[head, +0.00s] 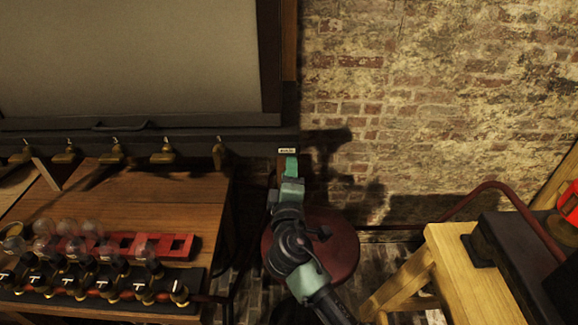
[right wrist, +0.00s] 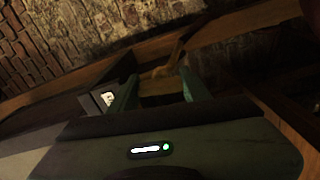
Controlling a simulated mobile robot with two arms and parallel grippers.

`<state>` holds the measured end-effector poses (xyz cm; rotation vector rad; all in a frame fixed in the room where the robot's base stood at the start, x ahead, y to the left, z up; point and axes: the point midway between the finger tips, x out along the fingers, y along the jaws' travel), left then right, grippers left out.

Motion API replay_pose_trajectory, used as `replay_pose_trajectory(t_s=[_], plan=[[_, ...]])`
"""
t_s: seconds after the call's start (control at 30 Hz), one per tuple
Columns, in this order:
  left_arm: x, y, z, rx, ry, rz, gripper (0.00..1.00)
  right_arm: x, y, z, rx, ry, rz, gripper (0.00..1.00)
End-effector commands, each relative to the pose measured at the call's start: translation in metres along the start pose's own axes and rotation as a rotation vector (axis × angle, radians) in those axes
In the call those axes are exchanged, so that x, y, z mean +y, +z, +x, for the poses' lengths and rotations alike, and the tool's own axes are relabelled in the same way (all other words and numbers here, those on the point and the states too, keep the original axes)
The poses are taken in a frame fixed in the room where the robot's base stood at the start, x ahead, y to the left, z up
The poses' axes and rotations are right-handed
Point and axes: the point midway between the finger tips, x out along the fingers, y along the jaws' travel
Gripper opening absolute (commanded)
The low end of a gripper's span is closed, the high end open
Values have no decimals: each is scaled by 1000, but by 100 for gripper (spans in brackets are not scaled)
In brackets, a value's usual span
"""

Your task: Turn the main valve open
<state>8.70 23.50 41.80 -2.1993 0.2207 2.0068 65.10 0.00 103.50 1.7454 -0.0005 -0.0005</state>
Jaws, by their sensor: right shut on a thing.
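My right gripper (head: 290,166) is raised against the dark wall post at the end of the rail, just below a small pale label plate (head: 287,150). In the right wrist view the two green fingers of this gripper (right wrist: 160,92) stand apart, with a dim brass-coloured part of the main valve (right wrist: 160,73) between and beyond them. The gripper is shut on the valve. In the head view the valve is hidden behind the gripper, so its turn angle cannot be told. My left gripper is not in view.
Several brass taps (head: 163,153) hang along the dark rail to the left. A wooden bench (head: 150,207) carries glass bulbs and a red rack (head: 180,247). A round red stool (head: 335,245) stands below my right arm. A wooden stand (head: 470,262) is at right.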

Motion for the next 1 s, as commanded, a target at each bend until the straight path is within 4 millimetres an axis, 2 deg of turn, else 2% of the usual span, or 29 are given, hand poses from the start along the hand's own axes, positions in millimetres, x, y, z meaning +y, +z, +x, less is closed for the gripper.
replay_pose_trajectory(t_s=[0.4, 0.93, 0.97, 1.0], plan=[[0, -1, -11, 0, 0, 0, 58, 0, 0, 0, 2, 0, -173, 7], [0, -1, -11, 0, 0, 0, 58, -1, 0, 0, 2, 0, -193, 7], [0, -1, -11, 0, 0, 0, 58, -1, 0, 0, 2, 0, -193, 56], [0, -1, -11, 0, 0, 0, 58, -1, 0, 0, 2, -1, -193, 67]])
